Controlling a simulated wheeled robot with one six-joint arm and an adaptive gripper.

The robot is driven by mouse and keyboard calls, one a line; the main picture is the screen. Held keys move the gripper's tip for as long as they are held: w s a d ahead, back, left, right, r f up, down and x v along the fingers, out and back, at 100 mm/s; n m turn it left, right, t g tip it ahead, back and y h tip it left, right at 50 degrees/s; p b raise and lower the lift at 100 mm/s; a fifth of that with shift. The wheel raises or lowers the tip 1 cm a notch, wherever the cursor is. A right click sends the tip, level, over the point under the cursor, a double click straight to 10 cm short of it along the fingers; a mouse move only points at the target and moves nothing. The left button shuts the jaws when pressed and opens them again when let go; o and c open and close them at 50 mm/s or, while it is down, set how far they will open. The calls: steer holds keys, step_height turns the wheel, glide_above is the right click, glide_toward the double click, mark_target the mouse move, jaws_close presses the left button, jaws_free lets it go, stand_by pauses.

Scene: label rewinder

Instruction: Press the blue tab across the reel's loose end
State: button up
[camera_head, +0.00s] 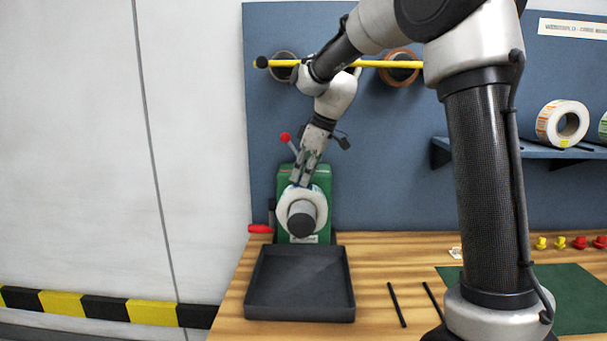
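The white reel (287,213) sits on the dark hub (301,222) of the green rewinder (323,182), at the back left of the bench. My gripper (301,183) points down at the reel's upper edge, with its fingertips at or just above the rim. Whether they touch it is unclear. The gripper is too small here to tell whether it is open or shut on something. I cannot make out the blue tab or the reel's loose end; the fingers cover part of the reel's top.
A black tray (300,283) lies in front of the rewinder. A red-knobbed lever (285,137) and a red handle (260,229) stick out at its left. Two dark rods (397,304) lie right of the tray. A yellow bar (385,64) crosses the blue back panel.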

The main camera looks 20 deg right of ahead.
steer(key=o, duration=0.4)
steer(key=shift+c, duration=0.2)
steer(key=v, duration=1.2)
steer(key=s+d+f+m+h, duration=0.1)
steer(key=s+d+f+m, duration=0.2)
steer(key=s, duration=0.7)
steer(key=s+d+f+m+t+h, duration=0.1)
steer(key=s+d+f+m, duration=0.3)
steer(key=s, duration=0.6)
steer(key=s+d+f+m+h, duration=0.1)
steer(key=s+d+f+m, duration=0.2)
steer(key=s, duration=0.8)
step_height(320, 180, down, 3)
steer(key=shift+d+r+m+t, duration=0.2)
steer(key=shift+d+m+t, duration=0.2)
steer(key=shift+d, duration=0.05)
